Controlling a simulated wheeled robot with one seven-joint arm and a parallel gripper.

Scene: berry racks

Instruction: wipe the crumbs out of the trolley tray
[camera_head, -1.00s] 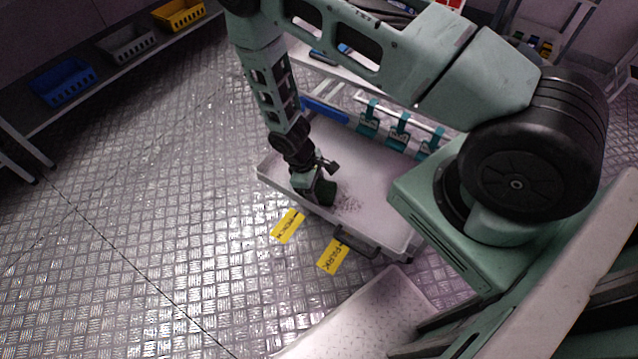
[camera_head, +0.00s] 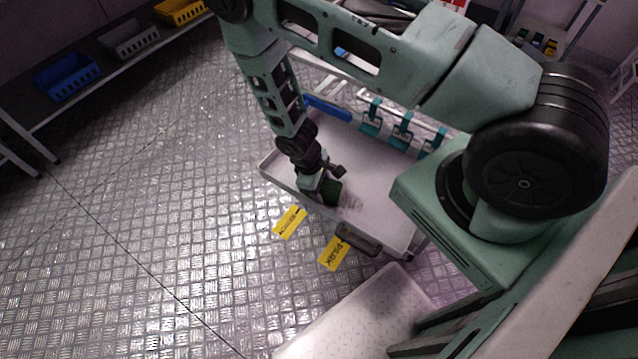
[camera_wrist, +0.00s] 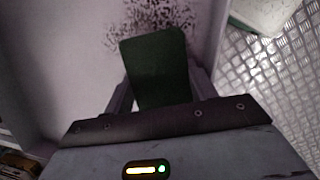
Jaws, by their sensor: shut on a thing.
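The trolley tray (camera_head: 385,178) is a pale, shallow tray with a raised rim, below my arm in the head view. Dark crumbs (camera_head: 352,203) lie scattered on its floor near the front rim. They also show as specks (camera_wrist: 150,22) in the wrist view, just beyond the held block. My gripper (camera_head: 322,186) is low inside the tray near its front left side. It is shut on a dark green block (camera_wrist: 157,68), which looks like a sponge or pad. The block (camera_head: 331,192) is beside the crumbs. Whether it touches the tray floor I cannot tell.
A shelf at the left holds a blue basket (camera_head: 67,77) and others. Open metal floor lies between.

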